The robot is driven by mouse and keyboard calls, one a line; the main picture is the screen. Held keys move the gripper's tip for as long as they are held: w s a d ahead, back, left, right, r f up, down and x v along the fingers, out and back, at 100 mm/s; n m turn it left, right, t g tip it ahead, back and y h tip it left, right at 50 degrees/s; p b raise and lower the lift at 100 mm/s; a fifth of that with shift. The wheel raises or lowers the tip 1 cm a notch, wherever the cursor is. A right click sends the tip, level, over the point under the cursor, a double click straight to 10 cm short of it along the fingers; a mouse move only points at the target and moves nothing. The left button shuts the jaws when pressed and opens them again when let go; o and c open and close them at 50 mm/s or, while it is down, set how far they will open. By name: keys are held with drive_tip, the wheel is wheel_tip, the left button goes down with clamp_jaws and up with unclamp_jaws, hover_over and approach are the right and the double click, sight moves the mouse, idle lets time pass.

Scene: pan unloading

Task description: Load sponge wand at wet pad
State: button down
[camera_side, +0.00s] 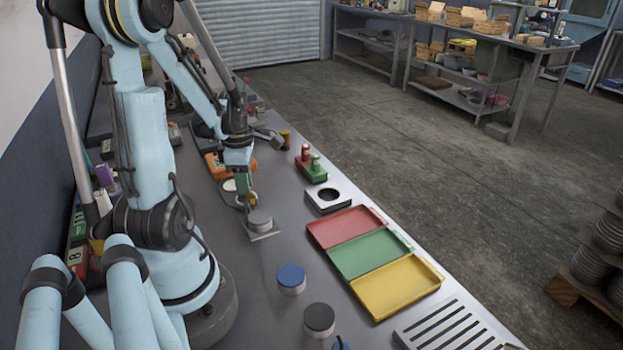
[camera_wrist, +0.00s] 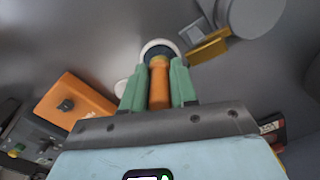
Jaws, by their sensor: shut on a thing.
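My gripper (camera_side: 243,190) hangs low over the grey bench. In the wrist view its two green fingers (camera_wrist: 158,82) are shut on the orange handle of the sponge wand (camera_wrist: 159,88). The wand's far end is dark blue, in front of a pale round rim (camera_wrist: 149,46); I cannot tell whether they touch. In the side view the fingers mostly hide the wand. A round blue-topped pad (camera_side: 291,276) and a dark-topped one (camera_side: 319,319) stand nearer the camera; I cannot tell which thing is the wet pad.
A grey cylinder on a plate (camera_side: 260,221) stands close beside my gripper. An orange box (camera_wrist: 76,101) lies to its left in the wrist view. Red (camera_side: 345,226), green (camera_side: 368,254) and yellow (camera_side: 396,287) trays line the right edge, by a slotted rack (camera_side: 455,326).

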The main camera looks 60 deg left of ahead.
drive_tip(key=shift+r, duration=3.1)
drive_tip(key=shift+w, duration=0.1)
drive_tip(key=shift+w+d+r+m, duration=0.1)
drive_tip(key=shift+w+d+m, duration=0.1)
drive_tip(key=shift+w+m, duration=0.15)
drive_tip(key=w+d+r+m, duration=0.4)
drive_tip(key=w+d+m, duration=0.3)
drive_tip(key=d+m, duration=0.5)
drive_tip(key=w+d+r+m, duration=0.5)
drive_tip(key=d+m, duration=0.7)
drive_tip(key=m, duration=0.6)
drive_tip(key=shift+w+r, duration=0.2)
drive_tip(key=shift+w, duration=0.95)
